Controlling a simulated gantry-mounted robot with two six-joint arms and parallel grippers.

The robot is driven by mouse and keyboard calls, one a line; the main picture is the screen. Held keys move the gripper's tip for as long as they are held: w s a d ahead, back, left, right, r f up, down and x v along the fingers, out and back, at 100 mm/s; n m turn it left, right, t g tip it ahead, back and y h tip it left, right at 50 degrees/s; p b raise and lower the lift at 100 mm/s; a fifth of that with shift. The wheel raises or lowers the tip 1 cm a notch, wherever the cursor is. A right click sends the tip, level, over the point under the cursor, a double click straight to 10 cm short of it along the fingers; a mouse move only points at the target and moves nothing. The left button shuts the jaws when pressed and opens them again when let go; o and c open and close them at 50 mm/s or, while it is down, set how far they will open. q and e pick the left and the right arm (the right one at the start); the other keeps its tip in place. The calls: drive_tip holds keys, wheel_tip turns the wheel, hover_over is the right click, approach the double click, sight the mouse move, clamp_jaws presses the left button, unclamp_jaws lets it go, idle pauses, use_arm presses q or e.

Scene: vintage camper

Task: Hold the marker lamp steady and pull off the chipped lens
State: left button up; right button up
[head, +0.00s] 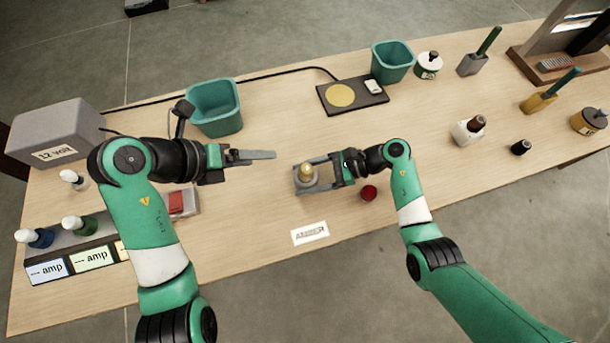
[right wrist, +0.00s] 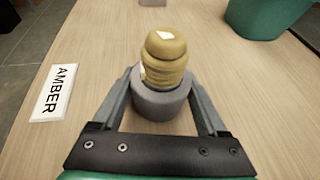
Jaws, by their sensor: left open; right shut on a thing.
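The marker lamp has a round grey base (right wrist: 161,103) and an amber lens (right wrist: 165,52) with a pale patch on top, seated upright on the base. In the head view the amber lens (head: 306,172) stands on the table between my two arms. My right gripper (head: 318,174) is shut on the grey base, with one finger on each side in the right wrist view (right wrist: 163,100). My left gripper (head: 272,155) is open and empty, to the left of the lamp and a little farther back.
An "AMBER" card (head: 310,233) lies in front of the lamp. A red round piece (head: 369,193) sits close to my right gripper. Teal bins (head: 215,105) and (head: 392,61) and a dark pad (head: 370,97) stand behind. A 12-volt box (head: 57,130) is at left.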

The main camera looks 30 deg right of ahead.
use_arm(q)
drive_tip(key=m, duration=0.4)
drive_tip(key=m+t, duration=0.2)
drive_tip(key=m, duration=0.3)
approach(301, 174)
drive_tip(key=d, duration=0.1)
drive_tip(key=shift+y, duration=0.3)
drive_tip(key=shift+x, duration=4.5)
drive_tip(key=shift+a+f, duration=0.1)
drive_tip(key=shift+a, duration=0.05)
clamp_jaws()
